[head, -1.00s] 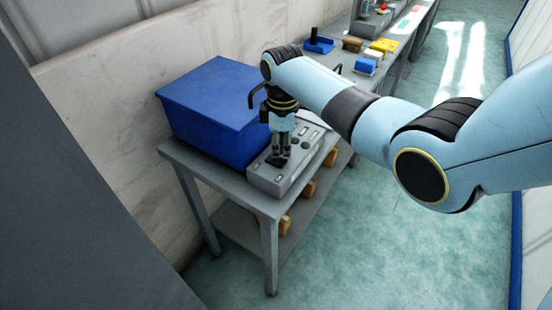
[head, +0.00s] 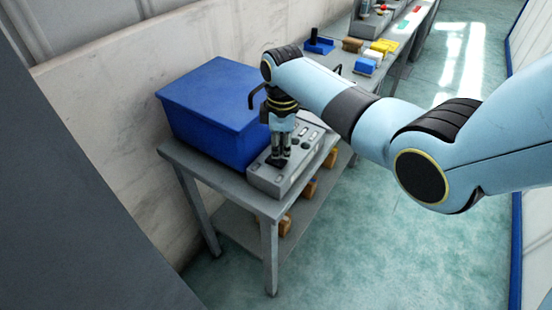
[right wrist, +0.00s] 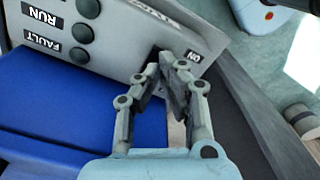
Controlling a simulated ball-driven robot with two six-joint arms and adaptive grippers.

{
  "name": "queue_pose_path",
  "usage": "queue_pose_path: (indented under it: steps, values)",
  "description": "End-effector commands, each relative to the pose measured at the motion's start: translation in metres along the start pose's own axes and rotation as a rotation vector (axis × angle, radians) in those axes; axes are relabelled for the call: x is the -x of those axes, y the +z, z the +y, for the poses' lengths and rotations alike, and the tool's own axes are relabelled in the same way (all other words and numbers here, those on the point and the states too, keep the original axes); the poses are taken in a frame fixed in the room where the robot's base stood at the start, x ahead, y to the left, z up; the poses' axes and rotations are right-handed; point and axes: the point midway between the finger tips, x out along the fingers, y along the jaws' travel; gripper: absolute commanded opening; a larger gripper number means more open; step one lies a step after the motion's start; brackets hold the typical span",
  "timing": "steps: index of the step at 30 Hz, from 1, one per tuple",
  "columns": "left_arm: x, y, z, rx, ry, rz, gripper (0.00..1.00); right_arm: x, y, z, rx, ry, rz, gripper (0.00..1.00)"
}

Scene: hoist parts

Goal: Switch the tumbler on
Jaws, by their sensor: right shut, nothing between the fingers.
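The grey control box (head: 262,180) sits on the near end of a grey table. My right gripper (head: 279,160) points down at the box's top face, near its left end. In the right wrist view its fingers (right wrist: 170,75) are shut with nothing held, and their tips are at the panel next to the "ON" label (right wrist: 184,57). The tumbler is hidden by the fingers, so its position and any contact cannot be told. The RUN and FAULT labels (right wrist: 42,41) show beside dark round knobs or lamps on the panel. My left gripper is not in view.
A large blue bin (head: 205,115) stands right behind the control box, close to my right gripper. Orange-brown items (head: 310,188) lie on the shelf below. The floor to the right is clear.

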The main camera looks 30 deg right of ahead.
Motion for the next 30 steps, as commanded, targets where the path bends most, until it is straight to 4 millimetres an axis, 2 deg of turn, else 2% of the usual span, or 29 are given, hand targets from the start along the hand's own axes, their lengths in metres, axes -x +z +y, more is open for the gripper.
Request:
queue_pose_path:
  steps: [30]
  values:
    - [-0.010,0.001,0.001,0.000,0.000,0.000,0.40,-0.015,0.000,0.000,0.000,0.000,0.000,0.00]
